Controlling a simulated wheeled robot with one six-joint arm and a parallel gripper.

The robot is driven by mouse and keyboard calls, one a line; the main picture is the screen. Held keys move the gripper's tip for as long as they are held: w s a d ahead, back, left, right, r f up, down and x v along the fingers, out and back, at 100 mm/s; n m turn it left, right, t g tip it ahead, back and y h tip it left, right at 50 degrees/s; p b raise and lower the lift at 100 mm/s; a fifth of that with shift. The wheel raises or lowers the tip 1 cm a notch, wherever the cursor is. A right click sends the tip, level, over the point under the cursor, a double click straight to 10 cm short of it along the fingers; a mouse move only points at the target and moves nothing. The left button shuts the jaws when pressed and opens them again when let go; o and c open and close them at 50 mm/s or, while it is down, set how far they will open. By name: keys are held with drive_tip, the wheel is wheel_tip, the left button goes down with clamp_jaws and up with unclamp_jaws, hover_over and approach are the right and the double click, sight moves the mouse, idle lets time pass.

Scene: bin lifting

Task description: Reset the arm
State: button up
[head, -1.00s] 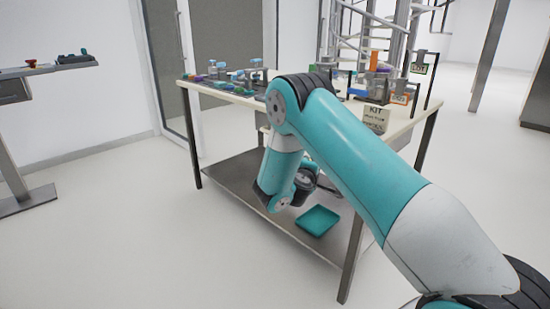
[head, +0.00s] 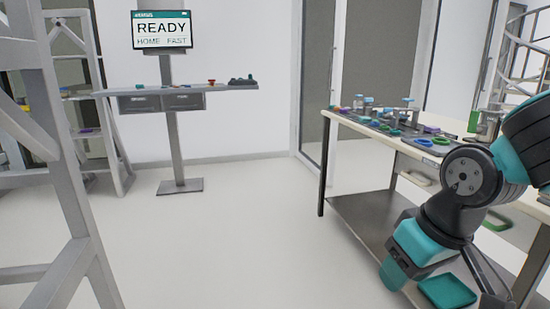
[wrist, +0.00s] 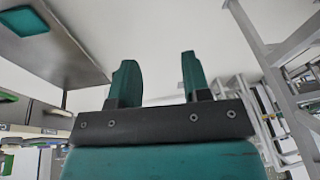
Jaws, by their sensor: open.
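My arm (head: 463,175) reaches in from the right edge of the head view, bent downward beside the workbench. In the wrist view, my gripper (wrist: 158,78) is open, with two teal fingers apart and nothing between them. Pale floor shows beyond the fingertips. In the head view my wrist hangs in front of the bench's lower shelf. A teal bin (head: 447,291) lies on that shelf, partly behind my arm; it also shows at the top left of the wrist view (wrist: 24,20), apart from the fingers.
The workbench (head: 392,138) carries several small parts and fixtures. A status screen (head: 161,30) reads "READY, HOME, FAST" above a narrow console shelf (head: 185,90). A grey metal frame (head: 50,150) stands close on the left. The floor between frame and bench is clear.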

drive_tip(key=s+a+r+n+g+y, duration=0.1)
drive_tip(key=s+a+r, duration=0.1)
drive_tip(key=s, duration=0.4)
drive_tip(key=s+a+r+n+g+y, duration=0.1)
drive_tip(key=s+a+r+n, duration=0.1)
drive_tip(key=s, duration=0.4)
wheel_tip(320, 180, up, 17)
drive_tip(key=p, duration=1.7)
drive_tip(key=shift+w+f, duration=0.2)
drive_tip(key=shift+w, duration=0.1)
drive_tip(key=shift+a, duration=0.1)
